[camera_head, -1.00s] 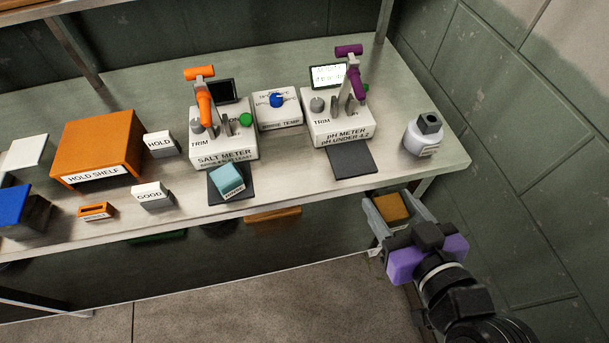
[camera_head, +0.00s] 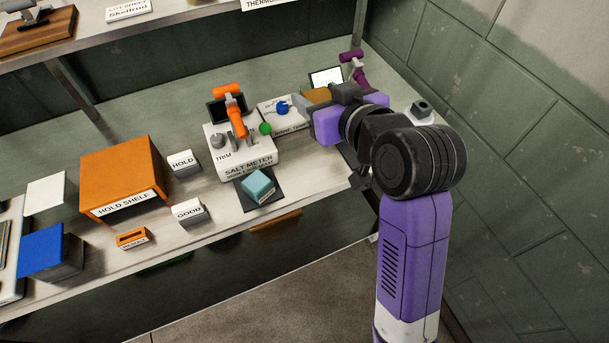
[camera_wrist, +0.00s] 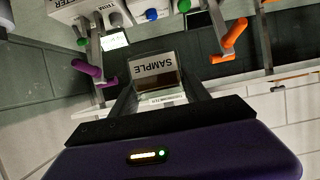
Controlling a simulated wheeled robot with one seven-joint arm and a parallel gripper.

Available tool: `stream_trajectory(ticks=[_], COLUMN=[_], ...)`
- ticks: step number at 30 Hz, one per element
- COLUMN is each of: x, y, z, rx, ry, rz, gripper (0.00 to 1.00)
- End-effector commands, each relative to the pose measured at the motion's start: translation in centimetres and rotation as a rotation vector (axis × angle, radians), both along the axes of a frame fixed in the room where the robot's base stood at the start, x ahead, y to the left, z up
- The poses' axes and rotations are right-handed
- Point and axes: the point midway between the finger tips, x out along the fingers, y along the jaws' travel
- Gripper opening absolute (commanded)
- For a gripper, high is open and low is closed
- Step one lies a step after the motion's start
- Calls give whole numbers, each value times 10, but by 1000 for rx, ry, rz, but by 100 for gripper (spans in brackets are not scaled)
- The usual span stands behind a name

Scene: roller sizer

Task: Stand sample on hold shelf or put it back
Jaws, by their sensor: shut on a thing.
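My gripper (camera_head: 306,101) is shut on the sample (camera_wrist: 157,70), a small container with a "SAMPLE" label, upside down in the wrist view. In the head view its amber top (camera_head: 317,95) shows between my grey fingers, above the back of the bench near the meters. Its lower part is hidden there. The hold shelf (camera_head: 120,168) is an orange box-like stand with a "HOLD SHELF" label, at the left of the bench, well apart from my gripper. Its top is bare.
The salt meter (camera_head: 243,160) with its orange lever stands between my gripper and the hold shelf. A teal block (camera_head: 258,186) sits on a dark pad before it. HOLD (camera_head: 184,163) and GOOD (camera_head: 188,213) blocks stand right of the shelf. My arm hides most of the pH meter.

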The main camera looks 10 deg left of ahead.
Motion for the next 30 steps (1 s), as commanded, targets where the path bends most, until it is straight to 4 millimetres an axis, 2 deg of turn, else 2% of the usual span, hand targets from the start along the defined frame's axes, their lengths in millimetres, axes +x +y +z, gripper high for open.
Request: stream_trajectory(ticks=[5, 18, 21, 27, 30], x=[-2, -2, -2, -1, -2], y=[-1, -1, -1, 0, -1], z=[-28, -132, -147, -162, -176], rx=[-1, 0, 0, 1, 0], ry=[4, 3, 1, 0, 1], rz=[-4, -4, -4, -4, -4], gripper=[2, 2, 2, 2, 2])
